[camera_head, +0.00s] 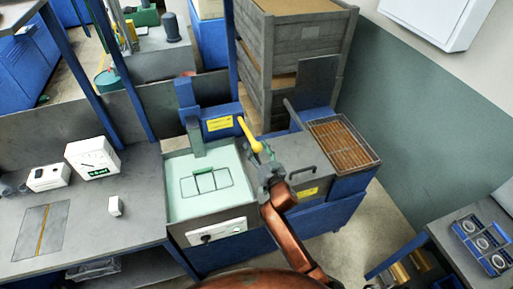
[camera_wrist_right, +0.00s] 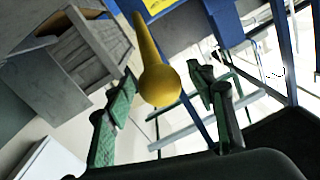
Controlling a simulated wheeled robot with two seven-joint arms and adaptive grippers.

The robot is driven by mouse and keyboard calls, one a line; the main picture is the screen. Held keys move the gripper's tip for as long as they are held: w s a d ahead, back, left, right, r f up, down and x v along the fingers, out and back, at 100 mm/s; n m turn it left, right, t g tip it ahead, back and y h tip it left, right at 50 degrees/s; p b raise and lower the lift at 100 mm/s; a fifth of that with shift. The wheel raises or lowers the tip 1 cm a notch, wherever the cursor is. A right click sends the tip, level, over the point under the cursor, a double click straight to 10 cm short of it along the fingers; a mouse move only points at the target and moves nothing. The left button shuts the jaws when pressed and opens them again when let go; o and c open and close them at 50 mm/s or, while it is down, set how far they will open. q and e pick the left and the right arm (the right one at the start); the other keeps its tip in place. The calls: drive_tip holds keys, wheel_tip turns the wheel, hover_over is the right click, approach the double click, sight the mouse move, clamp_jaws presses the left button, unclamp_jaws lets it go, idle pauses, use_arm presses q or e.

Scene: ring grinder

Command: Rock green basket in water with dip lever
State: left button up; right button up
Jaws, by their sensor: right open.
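The dip lever (camera_head: 248,134) is yellow with a round knob and slants out from a blue housing behind the water tank. In the right wrist view the knob (camera_wrist_right: 160,84) lies between the spread fingers of my right gripper (camera_wrist_right: 165,88), with gaps on both sides. In the head view my right gripper (camera_head: 266,163) is open just below the knob. The basket (camera_head: 207,182) shows as a thin dark-lined frame in the pale green water of the tank (camera_head: 178,211). A grey-green hanger (camera_head: 196,138) stands above it. My left gripper is out of view.
A grey box with a handle (camera_head: 308,172) and a wire-topped tray (camera_head: 342,143) stand right of the tank. Grey crates (camera_head: 254,70) are stacked behind. A bench with white meters (camera_head: 92,157) is at left.

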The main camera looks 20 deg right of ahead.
drive_tip(key=shift+c, duration=0.5)
clamp_jaws()
